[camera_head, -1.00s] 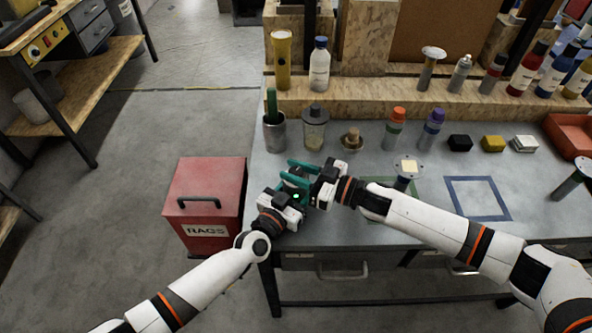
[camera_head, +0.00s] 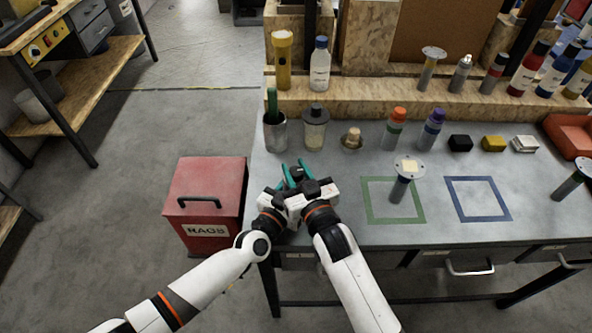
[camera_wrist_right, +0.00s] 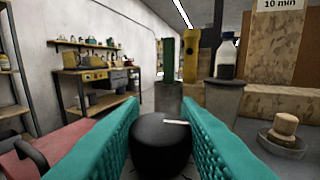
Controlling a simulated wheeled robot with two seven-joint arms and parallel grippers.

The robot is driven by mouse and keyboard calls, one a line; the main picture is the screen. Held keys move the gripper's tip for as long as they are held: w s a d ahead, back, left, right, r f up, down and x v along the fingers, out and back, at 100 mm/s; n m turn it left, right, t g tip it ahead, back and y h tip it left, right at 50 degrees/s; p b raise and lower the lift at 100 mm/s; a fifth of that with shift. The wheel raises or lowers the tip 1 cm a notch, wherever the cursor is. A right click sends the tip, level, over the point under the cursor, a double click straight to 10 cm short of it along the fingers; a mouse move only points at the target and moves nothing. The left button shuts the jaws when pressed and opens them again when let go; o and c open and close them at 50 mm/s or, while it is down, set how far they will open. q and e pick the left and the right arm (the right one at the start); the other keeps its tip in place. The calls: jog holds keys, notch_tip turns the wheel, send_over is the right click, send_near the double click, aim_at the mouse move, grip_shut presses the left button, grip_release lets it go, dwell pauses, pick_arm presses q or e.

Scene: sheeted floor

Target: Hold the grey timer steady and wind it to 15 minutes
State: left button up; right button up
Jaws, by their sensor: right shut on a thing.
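The timer shows as a dark, rounded top with a white mark (camera_wrist_right: 163,140) between the teal fingers of my right gripper (camera_wrist_right: 163,125) in the right wrist view. In the head view only a small dark part of the timer (camera_head: 296,171) shows, near the bench's left edge. My right gripper (camera_head: 296,174) is shut on it, fingers pointing to the back of the bench. My left gripper (camera_head: 281,201) is low on the left, close against the right one. Its fingers are mostly hidden, so I cannot tell whether it grips the timer's body.
Behind the timer stand a grey cup (camera_head: 275,132), a lidded jar (camera_head: 315,130) and a small cork-topped dish (camera_head: 352,138). A red rags bin (camera_head: 204,200) is left of the bench.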

jog(key=shift+r+m+h, duration=0.1)
jog(key=shift+m+h, duration=0.2)
jog(key=o, duration=1)
jog(key=shift+c, duration=0.2)
jog(key=shift+s, duration=0.15)
jog(key=v, duration=1.1)
jog(key=shift+s, duration=0.4)
jog(key=shift+d, duration=0.15)
